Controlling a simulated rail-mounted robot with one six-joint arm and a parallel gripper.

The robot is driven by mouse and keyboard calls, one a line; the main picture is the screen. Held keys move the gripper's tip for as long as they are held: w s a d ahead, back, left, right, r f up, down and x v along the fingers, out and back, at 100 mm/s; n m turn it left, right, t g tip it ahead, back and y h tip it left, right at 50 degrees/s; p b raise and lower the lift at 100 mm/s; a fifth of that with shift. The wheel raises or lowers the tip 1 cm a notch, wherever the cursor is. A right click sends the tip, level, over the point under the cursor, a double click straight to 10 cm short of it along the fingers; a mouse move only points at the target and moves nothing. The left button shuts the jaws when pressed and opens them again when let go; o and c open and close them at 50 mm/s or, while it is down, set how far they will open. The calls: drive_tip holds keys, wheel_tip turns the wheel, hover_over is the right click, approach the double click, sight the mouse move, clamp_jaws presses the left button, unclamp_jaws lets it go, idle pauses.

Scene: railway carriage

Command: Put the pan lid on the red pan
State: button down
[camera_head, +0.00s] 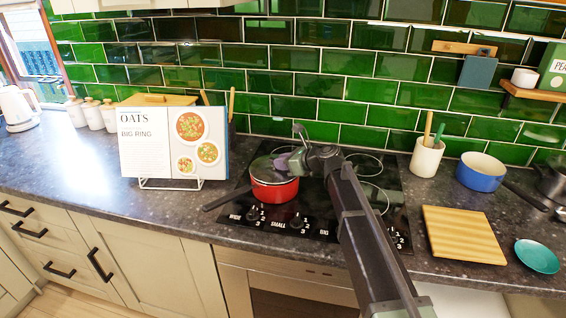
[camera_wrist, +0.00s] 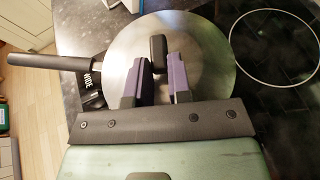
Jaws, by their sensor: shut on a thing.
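The red pan (camera_head: 273,190) sits on the front left of the black hob, its dark handle (camera_head: 226,196) pointing left. The handle also shows in the wrist view (camera_wrist: 45,61). The grey metal pan lid (camera_head: 262,165) is over the pan's top; in the wrist view it is a round disc (camera_wrist: 205,45) covering the pan's opening. I cannot tell whether its rim rests fully on the pan. My gripper (camera_head: 284,161) is above the lid. In the wrist view its purple-padded fingers (camera_wrist: 160,76) are shut on the lid's black knob (camera_wrist: 158,47). The pan's inside is hidden.
A cookbook on a stand (camera_head: 172,143) is left of the hob. To the right are a utensil pot (camera_head: 427,158), a blue pan (camera_head: 480,175), a wooden board (camera_head: 462,234) and a teal plate (camera_head: 537,256). My arm crosses the hob's right part.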

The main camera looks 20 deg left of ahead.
drive_tip(key=shift+f+b, duration=0.35)
drive_tip(key=shift+f, duration=0.05)
drive_tip(key=c, duration=1)
unclamp_jaws()
drive_tip(key=p+v, duration=0.4)
drive_tip(key=v, duration=0.7)
drive_tip(key=shift+f, duration=0.1)
